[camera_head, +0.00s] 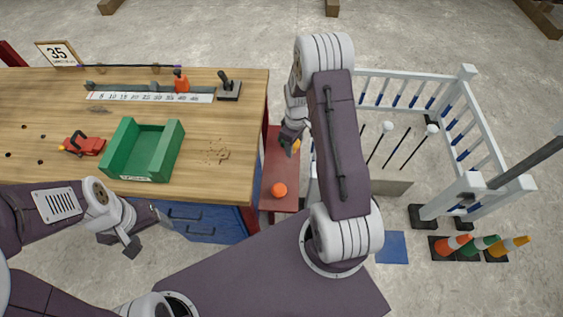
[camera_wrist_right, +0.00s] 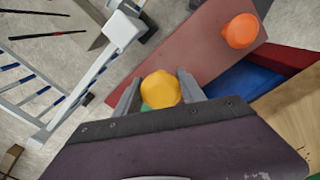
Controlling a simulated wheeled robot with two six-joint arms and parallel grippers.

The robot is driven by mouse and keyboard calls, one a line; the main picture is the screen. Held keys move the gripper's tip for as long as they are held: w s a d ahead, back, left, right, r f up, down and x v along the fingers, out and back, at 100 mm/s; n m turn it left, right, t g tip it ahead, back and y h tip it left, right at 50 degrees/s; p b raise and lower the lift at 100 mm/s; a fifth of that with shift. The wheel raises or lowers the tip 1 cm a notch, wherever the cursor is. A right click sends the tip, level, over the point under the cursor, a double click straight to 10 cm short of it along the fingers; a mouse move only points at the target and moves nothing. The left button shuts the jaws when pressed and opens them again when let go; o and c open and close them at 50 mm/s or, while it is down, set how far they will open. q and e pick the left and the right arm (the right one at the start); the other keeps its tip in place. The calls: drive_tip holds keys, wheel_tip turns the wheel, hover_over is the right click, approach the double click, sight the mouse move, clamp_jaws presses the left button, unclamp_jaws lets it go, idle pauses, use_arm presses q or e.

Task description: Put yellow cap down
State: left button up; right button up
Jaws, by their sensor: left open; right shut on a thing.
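A yellow cap (camera_wrist_right: 160,88) sits between the fingers of my right gripper (camera_wrist_right: 158,92) in the right wrist view, with a small green patch at its lower edge. My right gripper is shut on it, over or beside the dark red bench (camera_wrist_right: 188,48). In the head view only a bit of the yellow cap (camera_head: 296,146) shows beside my right gripper (camera_head: 291,144). I cannot tell whether the cap touches the bench. My left gripper (camera_head: 148,232) is open and empty, in front of the workbench.
An orange cap (camera_head: 279,189) stands on the bench's near end. The wooden workbench (camera_head: 225,118) is to the left, with a green tray (camera_head: 122,146). A white railing (camera_head: 482,128) encloses thin bars, some with white caps (camera_head: 387,127).

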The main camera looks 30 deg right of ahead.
hover_over(281, 168)
wheel_tip(281, 168, down, 3)
drive_tip(key=shift+f, duration=2.1)
drive_tip(key=shift+f, duration=0.15)
drive_tip(key=o, duration=1.3)
